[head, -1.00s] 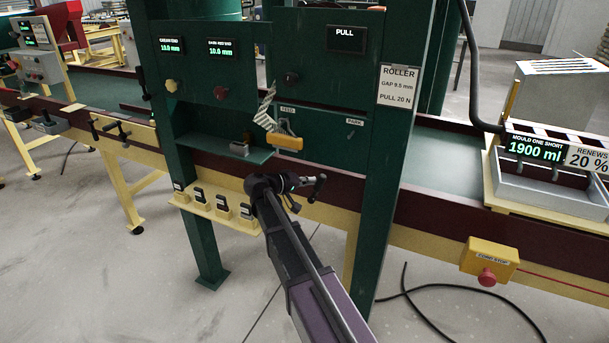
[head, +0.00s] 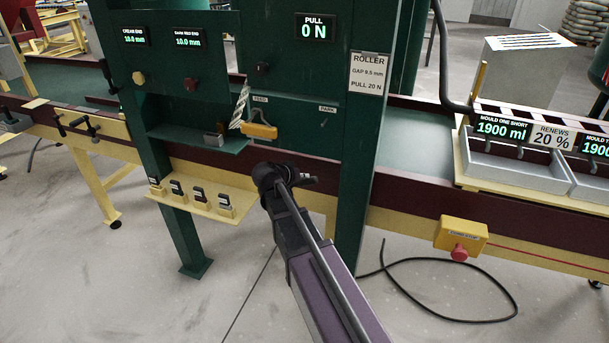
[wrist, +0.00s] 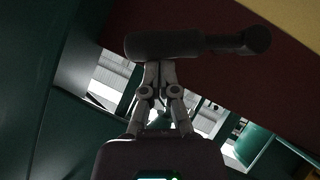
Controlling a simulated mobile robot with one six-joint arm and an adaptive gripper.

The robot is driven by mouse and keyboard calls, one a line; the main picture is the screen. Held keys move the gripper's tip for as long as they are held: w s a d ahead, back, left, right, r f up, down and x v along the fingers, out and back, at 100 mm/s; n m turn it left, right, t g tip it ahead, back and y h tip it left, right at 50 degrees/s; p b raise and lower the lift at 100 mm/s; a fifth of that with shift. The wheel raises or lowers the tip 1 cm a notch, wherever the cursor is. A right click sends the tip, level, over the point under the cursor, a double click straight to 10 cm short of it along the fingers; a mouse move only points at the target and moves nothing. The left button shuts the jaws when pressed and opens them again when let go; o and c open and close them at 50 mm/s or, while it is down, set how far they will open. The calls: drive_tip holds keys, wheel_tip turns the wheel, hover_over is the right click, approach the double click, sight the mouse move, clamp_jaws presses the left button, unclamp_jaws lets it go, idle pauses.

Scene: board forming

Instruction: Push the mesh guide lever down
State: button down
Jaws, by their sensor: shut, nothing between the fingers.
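A dark bar with a rounded knob end, which looks like the mesh guide lever (wrist: 205,45), lies across the wrist view just beyond my fingertips. My gripper (wrist: 160,68) is shut and empty, with its fingertips at or against the bar; I cannot tell whether they touch. In the head view my gripper is mostly hidden by my own wrist, below the green machine panel. A yellow handle (head: 260,131) with a pale mesh strip (head: 240,107) beside it sits on the panel near the FEED label.
A yellow shelf (head: 214,207) with several small black-topped switches juts out left of my wrist. A green post (head: 353,185) stands close on the right. A yellow stop box (head: 460,235) hangs on the conveyor rail. A black cable (head: 440,318) lies on the floor.

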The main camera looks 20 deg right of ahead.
drive_tip(key=shift+a, duration=0.2)
idle(0.4)
drive_tip(key=shift+r, duration=0.1)
drive_tip(key=w+r+p+v, duration=0.1)
drive_tip(key=w+p+v, duration=0.1)
drive_tip(key=p+v, duration=0.6)
drive_tip(key=v, duration=0.5)
drive_tip(key=shift+r+p, duration=0.3)
drive_tip(key=shift+p, duration=0.05)
drive_tip(key=shift+d, duration=0.2)
drive_tip(key=s+d+f+n+g+y, duration=0.1)
drive_tip(key=s+f+n+g+y, duration=0.1)
drive_tip(key=s, duration=0.7)
drive_tip(key=s+d+f+n+g+y, duration=0.1)
drive_tip(key=s+f+g+y, duration=0.3)
drive_tip(key=s, duration=0.6)
wheel_tip(320, 180, down, 3)
drive_tip(key=n+y, duration=0.1)
drive_tip(key=y, duration=0.2)
drive_tip(key=shift+d+r+n+y, duration=0.15)
drive_tip(key=shift+d+n+y, duration=0.15)
drive_tip(key=shift+y, duration=0.1)
